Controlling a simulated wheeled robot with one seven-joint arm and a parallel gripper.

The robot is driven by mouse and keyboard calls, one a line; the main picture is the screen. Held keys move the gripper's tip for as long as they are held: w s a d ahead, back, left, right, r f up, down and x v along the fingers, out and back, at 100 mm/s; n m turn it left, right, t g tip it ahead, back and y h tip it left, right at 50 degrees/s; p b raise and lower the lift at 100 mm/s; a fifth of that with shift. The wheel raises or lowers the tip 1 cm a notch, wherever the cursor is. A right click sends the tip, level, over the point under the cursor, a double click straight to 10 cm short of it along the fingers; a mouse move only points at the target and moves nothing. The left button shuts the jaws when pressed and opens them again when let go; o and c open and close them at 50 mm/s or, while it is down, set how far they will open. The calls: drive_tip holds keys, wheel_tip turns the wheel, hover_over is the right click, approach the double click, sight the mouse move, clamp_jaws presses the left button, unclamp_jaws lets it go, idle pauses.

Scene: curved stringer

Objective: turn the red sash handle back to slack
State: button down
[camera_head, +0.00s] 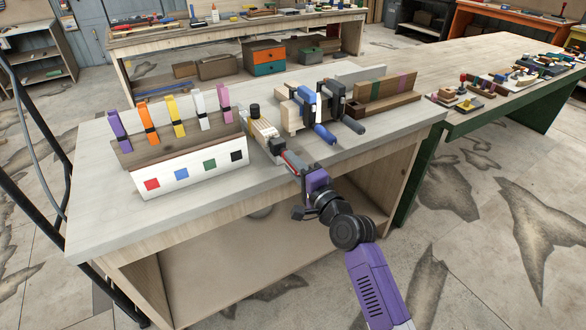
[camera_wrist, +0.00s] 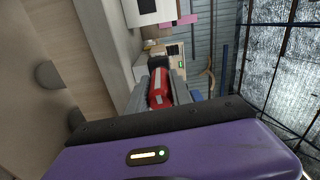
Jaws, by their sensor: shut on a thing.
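The red sash handle (camera_head: 292,158) is at the front end of a clamp (camera_head: 262,130) on the near workbench, whose bar runs back beside pale wood. My gripper (camera_head: 296,164) reaches in from the front right and is shut on the red handle. In the wrist view the red handle (camera_wrist: 160,88) lies between the two grey fingers of my gripper (camera_wrist: 158,97), with a pale stripe on its side. The fingers hide part of the handle, and I cannot tell how far it is turned.
A white box (camera_head: 190,178) with colored squares stands left, with several colored clips on the wood behind it. A blue-handled clamp (camera_head: 324,132) and a black-handled clamp (camera_head: 353,123) stand close right of the handle. The bench's (camera_head: 100,228) front left is clear.

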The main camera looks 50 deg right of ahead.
drive_tip(key=n+b, duration=0.1)
drive_tip(key=n, duration=0.1)
drive_tip(key=n+b, duration=0.3)
drive_tip(key=n, duration=0.2)
drive_tip(key=shift+f+b, duration=0.3)
drive_tip(key=shift+f, duration=0.05)
drive_tip(key=n+b, duration=0.2)
drive_tip(key=n, duration=0.1)
drive_tip(key=shift+n, duration=0.4)
drive_tip(key=shift+n+b, duration=1.05)
drive_tip(key=shift+n, duration=0.85)
drive_tip(key=c, duration=1.1)
unclamp_jaws()
drive_tip(key=shift+r, duration=0.1)
drive_tip(key=shift+c, duration=0.2)
drive_tip(key=shift+s, duration=0.1)
drive_tip(key=v, duration=0.7)
drive_tip(key=shift+s, duration=0.35)
drive_tip(key=shift+r, duration=0.1)
